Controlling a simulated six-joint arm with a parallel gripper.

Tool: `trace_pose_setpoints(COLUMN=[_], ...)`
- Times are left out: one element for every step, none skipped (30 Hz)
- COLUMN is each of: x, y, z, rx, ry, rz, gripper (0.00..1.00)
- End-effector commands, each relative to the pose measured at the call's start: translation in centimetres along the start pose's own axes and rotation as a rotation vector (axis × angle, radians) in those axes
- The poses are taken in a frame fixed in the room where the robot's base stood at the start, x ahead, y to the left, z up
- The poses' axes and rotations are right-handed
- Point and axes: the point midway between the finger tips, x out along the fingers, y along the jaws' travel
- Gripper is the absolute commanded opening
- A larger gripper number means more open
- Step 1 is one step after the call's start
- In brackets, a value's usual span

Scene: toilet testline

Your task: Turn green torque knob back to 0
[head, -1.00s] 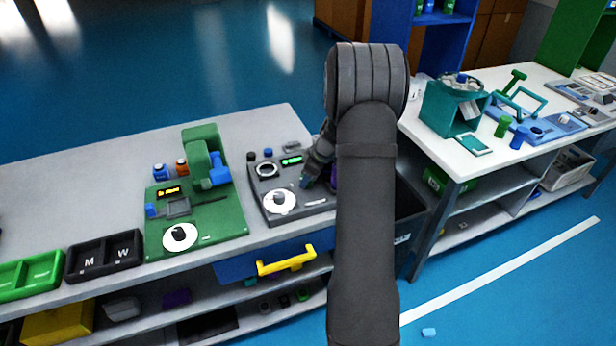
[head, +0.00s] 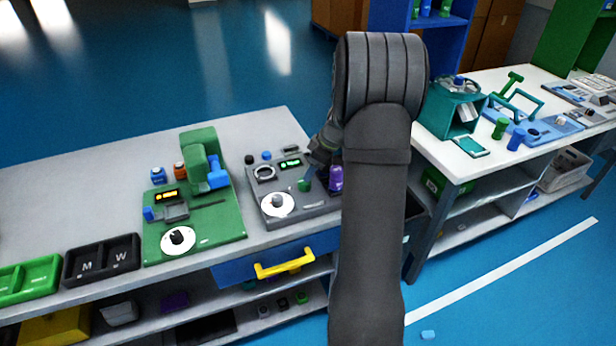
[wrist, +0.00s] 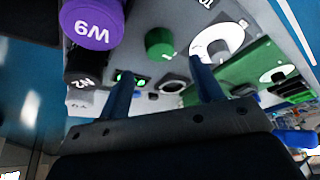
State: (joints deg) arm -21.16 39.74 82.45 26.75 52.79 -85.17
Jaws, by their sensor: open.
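The green torque knob (head: 304,185) sits on the grey panel (head: 318,212), right of a white dial (head: 278,204). In the wrist view the round green knob (wrist: 159,42) lies beyond the fingertips, between their directions. My gripper (wrist: 161,72) is open, with two blue fingers apart and nothing between them. In the head view my gripper (head: 313,168) is by the panel's right rear, close to the knob; my arm hides part of it. The knob's pointer and scale are too small to read.
A purple cylinder marked W9 (wrist: 92,22) stands close beside the gripper, also visible in the head view (head: 336,178). A green panel (head: 215,222) with its own white dial is to the left. A yellow drawer handle (head: 285,263) is below the table edge.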

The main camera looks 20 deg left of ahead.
Motion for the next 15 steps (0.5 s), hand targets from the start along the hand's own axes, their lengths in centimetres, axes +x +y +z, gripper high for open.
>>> trace_pose_setpoints(x=[-1.5,-2.2,-3.2,-4.0,-4.7,-5.6,-6.3,-6.9,-7.7,-8.2,-8.7,-9.2,-9.6,-9.9,-10.2], y=[0.1,0.1,0.1,0.1,0.1,0.1,0.1,0.1,0.1,0.1,0.0,0.1,0.1,0.1,0.0], z=[-0.1,-0.1,-0.1,0.0,0.0,0.0,0.0,0.0,0.0,0.0,0.0,0.0,0.0,0.0,0.0], rx=[0.000,0.000,0.001,0.001,0.001,0.001,0.000,0.000,0.000,0.000,0.000,0.001,0.001,0.001,0.000], ry=[0.002,0.002,0.002,0.002,0.001,0.001,0.001,0.001,0.001,0.001,0.001,0.001,0.001,0.001,0.001], rz=[0.005,0.004,0.005,0.004,0.005,0.004,0.005,0.004,0.003,0.004,0.003,0.002,0.002,0.001,0.001], gripper=[0.60,0.60,0.60,0.60,0.60,0.60,0.60,0.60,0.60,0.60,0.60,0.60,0.60,0.60,0.60])
